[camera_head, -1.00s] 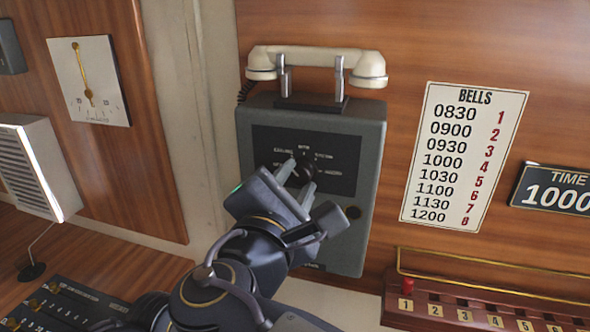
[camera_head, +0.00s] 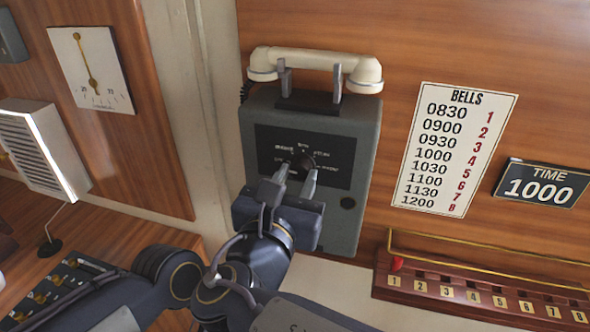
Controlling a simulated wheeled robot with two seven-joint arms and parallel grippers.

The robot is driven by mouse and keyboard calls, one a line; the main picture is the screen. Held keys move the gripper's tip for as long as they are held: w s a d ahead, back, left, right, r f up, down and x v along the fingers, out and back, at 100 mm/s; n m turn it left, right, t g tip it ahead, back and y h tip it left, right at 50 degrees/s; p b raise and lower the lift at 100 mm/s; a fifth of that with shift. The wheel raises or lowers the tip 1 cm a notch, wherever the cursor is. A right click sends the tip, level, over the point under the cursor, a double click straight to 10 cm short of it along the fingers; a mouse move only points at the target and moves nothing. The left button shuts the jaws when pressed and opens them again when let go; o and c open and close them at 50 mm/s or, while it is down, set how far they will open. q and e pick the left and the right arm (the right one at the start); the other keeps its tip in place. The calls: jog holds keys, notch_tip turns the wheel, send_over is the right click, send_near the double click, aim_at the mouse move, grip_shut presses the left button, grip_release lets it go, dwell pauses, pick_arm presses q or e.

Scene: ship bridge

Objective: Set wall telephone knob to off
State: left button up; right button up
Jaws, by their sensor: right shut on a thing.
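The wall telephone (camera_head: 345,215) is a grey box on the wood panel, with a white handset (camera_head: 315,64) resting on its cradle on top. Its black dial plate (camera_head: 335,176) carries small white labels, too blurred to read surely. The dark round knob (camera_head: 303,160) sits at the middle of the plate. My right gripper (camera_head: 297,178) reaches up from below, with its two fingers on either side of the knob, shut on it. The fingers hide the knob's lower part and some of the plate. My left gripper is not in view.
A bells chart (camera_head: 455,150) and a time sign (camera_head: 542,184) hang to the right. A red-brown numbered rack (camera_head: 470,290) with a brass rail is at lower right. A white louvred box (camera_head: 38,150) and a gauge (camera_head: 90,70) are at left.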

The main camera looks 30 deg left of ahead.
jog(key=shift+f+n, duration=0.15)
jog(key=shift+n, duration=0.25)
jog(key=o, duration=1)
jog(key=b+v, duration=0.2)
jog(key=v, duration=0.6)
jog(key=shift+w, duration=0.1)
